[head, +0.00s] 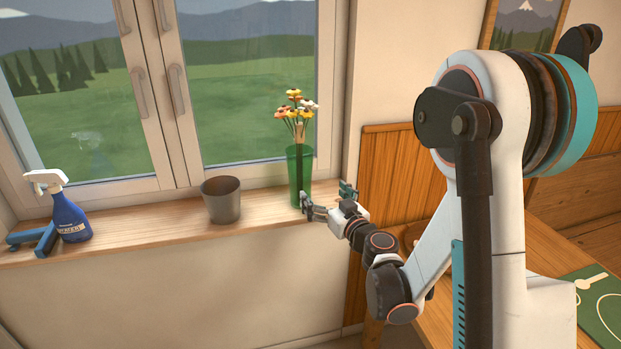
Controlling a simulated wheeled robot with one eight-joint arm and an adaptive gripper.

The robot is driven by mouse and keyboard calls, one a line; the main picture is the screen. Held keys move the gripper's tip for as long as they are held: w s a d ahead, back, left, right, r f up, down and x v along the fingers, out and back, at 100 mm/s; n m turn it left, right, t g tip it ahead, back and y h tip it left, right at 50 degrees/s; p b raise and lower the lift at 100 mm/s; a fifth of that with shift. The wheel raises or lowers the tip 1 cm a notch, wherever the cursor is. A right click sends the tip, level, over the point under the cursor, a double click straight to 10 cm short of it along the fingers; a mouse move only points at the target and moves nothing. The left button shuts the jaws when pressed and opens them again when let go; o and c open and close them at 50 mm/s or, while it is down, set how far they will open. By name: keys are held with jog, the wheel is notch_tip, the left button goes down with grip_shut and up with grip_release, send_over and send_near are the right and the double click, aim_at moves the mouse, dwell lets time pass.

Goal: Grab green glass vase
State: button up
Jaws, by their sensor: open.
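The green glass vase (293,178) stands upright on the wooden windowsill, near its right end. It holds several yellow, orange and white flowers (296,110). My gripper (326,197) is open at the right side of the vase. One finger overlaps the vase's lower right edge in the picture; the other finger is to the right, near the wall. Nothing shows between the fingers. I cannot tell whether the near finger touches the vase.
A grey pot (222,200) stands on the windowsill (130,228) left of the vase. A blue spray bottle (70,215) with a white head and a blue-and-black tool (36,240) are at the far left. A wooden table with a green mat (603,300) is at right.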

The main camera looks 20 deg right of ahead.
aim_at(308, 179)
jog(key=w, duration=0.2)
jog(key=w+a+b, duration=0.1)
jog(key=w, duration=0.5)
jog(key=shift+a, duration=0.4)
jog(key=w, duration=0.1)
jog(key=w+a+b, duration=0.1)
jog(key=w, duration=0.1)
jog(key=w+b, duration=0.1)
jog(key=shift+w+a, duration=0.3)
jog(key=shift+a, duration=0.05)
jog(key=shift+w+r, duration=0.1)
jog(key=shift+w, duration=0.2)
jog(key=shift+c, duration=0.2)
jog(key=c, duration=1.4)
